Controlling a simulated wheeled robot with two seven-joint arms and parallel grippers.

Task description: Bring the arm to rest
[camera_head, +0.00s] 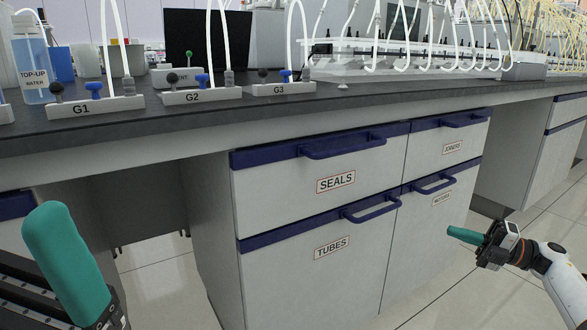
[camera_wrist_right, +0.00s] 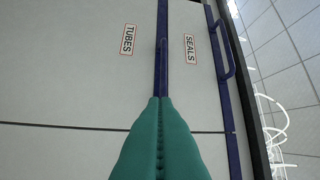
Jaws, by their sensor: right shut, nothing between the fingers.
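My right gripper (camera_head: 466,237) is at the right of the head view, in front of the drawer cabinet and below the bench top. Its green fingers are shut together with nothing between them. In the right wrist view the shut green fingers (camera_wrist_right: 160,135) fill the bottom middle, with the drawer fronts beyond them; I cannot tell how far apart they are. A large green finger (camera_head: 66,262) of my left gripper is close to the camera at the lower left of the head view. Only part of that gripper shows, so its opening is unclear.
The cabinet has drawers labelled SEALS (camera_head: 336,182) and TUBES (camera_head: 331,247), with blue handles, all shut. On the dark bench top (camera_head: 200,118) stand valve blocks G1 (camera_head: 97,107), G2 (camera_head: 201,97) and G3 (camera_head: 284,89), and a top-up water bottle (camera_head: 33,68). Floor is clear at lower right.

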